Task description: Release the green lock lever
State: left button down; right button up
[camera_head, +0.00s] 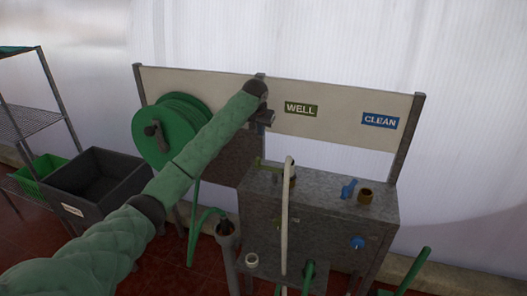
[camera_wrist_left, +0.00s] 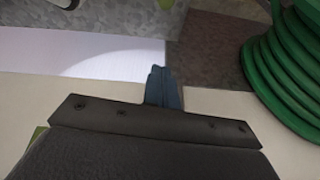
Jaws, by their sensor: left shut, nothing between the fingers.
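A small olive-green lever (camera_head: 264,165) stands on top of the grey metal cabinet (camera_head: 338,225), next to a brass fitting and a pale upright hose. I cannot tell for certain that it is the lock lever. My left gripper (camera_head: 267,118) is in front of the cream board, above the lever and apart from it. In the left wrist view its fingers (camera_wrist_left: 163,88) are shut together with nothing between them. My right gripper is in neither view.
A green hose reel (camera_head: 172,128) hangs left of my gripper; it also shows in the left wrist view (camera_wrist_left: 285,75). WELL (camera_head: 301,109) and CLEAN (camera_head: 380,120) labels mark the board. A blue valve (camera_head: 349,188) and brass port (camera_head: 366,196) sit right on the cabinet. A dark bin (camera_head: 98,178) stands left.

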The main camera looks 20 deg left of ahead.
pick_arm(q)
jog(key=shift+s+d+f+n, duration=0.2)
jog(key=shift+s+d+n, duration=0.05)
jog(key=shift+n, duration=0.35)
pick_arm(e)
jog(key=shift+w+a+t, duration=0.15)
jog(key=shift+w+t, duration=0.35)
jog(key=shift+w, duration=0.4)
